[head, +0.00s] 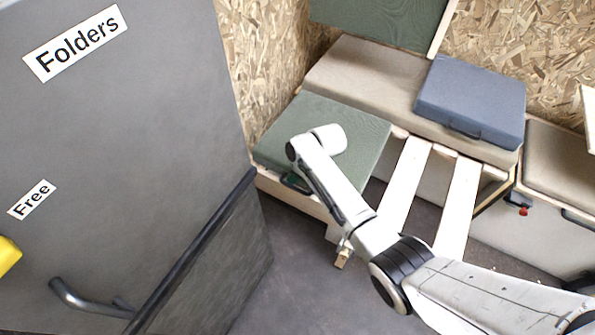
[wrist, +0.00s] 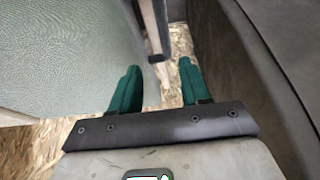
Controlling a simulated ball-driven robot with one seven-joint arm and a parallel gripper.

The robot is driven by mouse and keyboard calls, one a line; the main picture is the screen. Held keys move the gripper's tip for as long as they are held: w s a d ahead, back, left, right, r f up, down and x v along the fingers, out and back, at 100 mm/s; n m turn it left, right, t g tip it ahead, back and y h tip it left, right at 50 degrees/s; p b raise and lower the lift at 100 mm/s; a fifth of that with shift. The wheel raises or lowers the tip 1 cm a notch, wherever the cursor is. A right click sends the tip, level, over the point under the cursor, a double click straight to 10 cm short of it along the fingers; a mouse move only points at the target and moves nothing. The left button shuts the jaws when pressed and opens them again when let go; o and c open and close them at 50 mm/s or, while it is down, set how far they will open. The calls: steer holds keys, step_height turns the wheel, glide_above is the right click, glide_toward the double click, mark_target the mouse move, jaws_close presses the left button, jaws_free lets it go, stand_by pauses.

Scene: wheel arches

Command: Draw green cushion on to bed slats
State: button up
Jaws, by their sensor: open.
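The green cushion (head: 345,120) lies flat on the left bench, with a dark handle (head: 297,183) on its front edge. Two pale bed slats (head: 404,185) run forward to the right of it, with a gap between them. My arm reaches across the cushion's front part and hides some of it. In the wrist view my gripper (wrist: 158,82) is open, its two green fingers apart. The green cushion (wrist: 60,55) fills the left of that view, beside the left finger. A pale strip with a dark end shows just beyond the fingers; I cannot tell whether it is the handle.
A grey cabinet (head: 130,150) labelled Folders and Free stands close on the left, with a dark rail. A blue cushion (head: 472,100) lies on the beige cushion (head: 365,75) behind the slats. A beige box seat (head: 555,160) is at right. Grey floor (head: 290,290) is clear in front.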

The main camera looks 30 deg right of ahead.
steer(key=p+v, duration=0.2)
steer(key=v, duration=0.8)
steer(key=shift+r, duration=0.35)
steer(key=shift+d, duration=0.1)
